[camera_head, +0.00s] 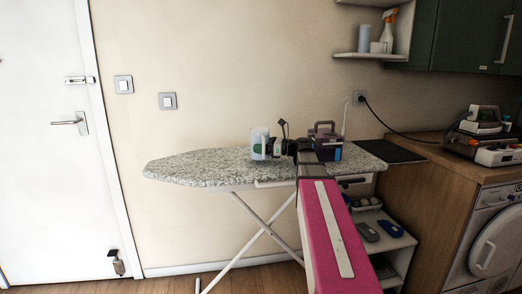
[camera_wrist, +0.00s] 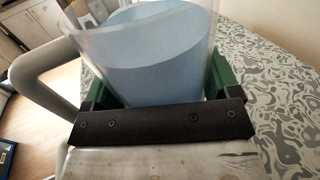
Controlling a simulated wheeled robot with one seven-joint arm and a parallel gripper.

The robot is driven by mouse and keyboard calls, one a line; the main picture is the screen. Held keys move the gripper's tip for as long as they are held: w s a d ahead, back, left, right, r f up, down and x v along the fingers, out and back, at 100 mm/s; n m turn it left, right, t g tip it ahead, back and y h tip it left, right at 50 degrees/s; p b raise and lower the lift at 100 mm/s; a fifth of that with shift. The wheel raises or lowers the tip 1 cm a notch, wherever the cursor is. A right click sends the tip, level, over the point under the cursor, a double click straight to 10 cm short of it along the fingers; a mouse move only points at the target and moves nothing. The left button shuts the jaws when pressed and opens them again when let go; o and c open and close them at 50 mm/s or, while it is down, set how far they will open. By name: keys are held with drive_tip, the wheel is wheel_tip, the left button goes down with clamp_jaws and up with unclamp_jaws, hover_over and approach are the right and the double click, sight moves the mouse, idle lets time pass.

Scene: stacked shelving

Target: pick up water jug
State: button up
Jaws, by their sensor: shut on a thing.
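The water jug (camera_head: 259,143) is a clear jug with bluish contents, seen above the patterned ironing board (camera_head: 190,167) in the head view. In the wrist view the jug (camera_wrist: 150,50) fills the upper middle, with its pale handle (camera_wrist: 38,72) curving out to the left. My gripper (camera_head: 270,147) reaches the jug from the right and is shut on it. In the wrist view the green fingers of my gripper (camera_wrist: 155,90) sit on both sides of the jug body. The jug looks upright. Its base is hidden in the wrist view, so I cannot tell whether it touches the board.
A dark caddy (camera_head: 325,142) stands on the board's right end, close to my arm. A small shelf unit (camera_head: 398,262) with items stands beneath. A wooden counter (camera_head: 436,156) and washing machine (camera_head: 492,245) are at the right. The board's left half is clear.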

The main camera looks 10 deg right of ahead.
wheel_tip(320, 180, up, 2)
drive_tip(key=shift+r, duration=0.1)
drive_tip(key=s+a+r, duration=0.5)
drive_tip(key=a+r, duration=0.1)
drive_tip(key=a, duration=0.4)
drive_tip(key=shift+s+r, duration=0.3)
drive_tip(key=shift+s, duration=0.05)
idle(0.4)
idle(0.5)
idle(0.7)
